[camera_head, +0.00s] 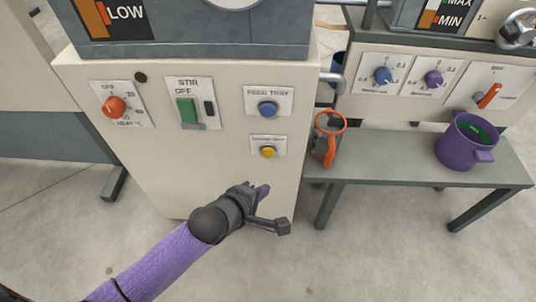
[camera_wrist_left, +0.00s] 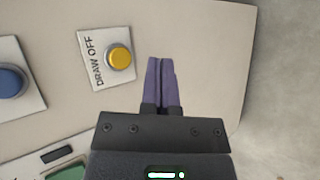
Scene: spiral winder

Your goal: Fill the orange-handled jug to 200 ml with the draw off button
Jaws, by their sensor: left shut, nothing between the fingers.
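The orange-handled jug (camera_head: 318,146) stands upright on the grey bench beside the machine, below a short metal pipe (camera_head: 332,78) in the picture. Its handle faces the front; its liquid level cannot be read. The yellow draw off button (camera_head: 267,152) is on the machine's front panel; it also shows in the left wrist view (camera_wrist_left: 120,57) with its DRAW OFF label. My left gripper (camera_head: 265,189) is shut and empty, below the button in the head view. In the left wrist view its purple fingertips (camera_wrist_left: 161,61) are right of the button, apart from it in the picture.
A blue button (camera_head: 268,108) sits above the yellow one, with a green switch (camera_head: 187,110) and an orange knob (camera_head: 114,106) to the left. A purple jug (camera_head: 462,152) stands further right on the bench (camera_head: 400,165). The floor in front is clear.

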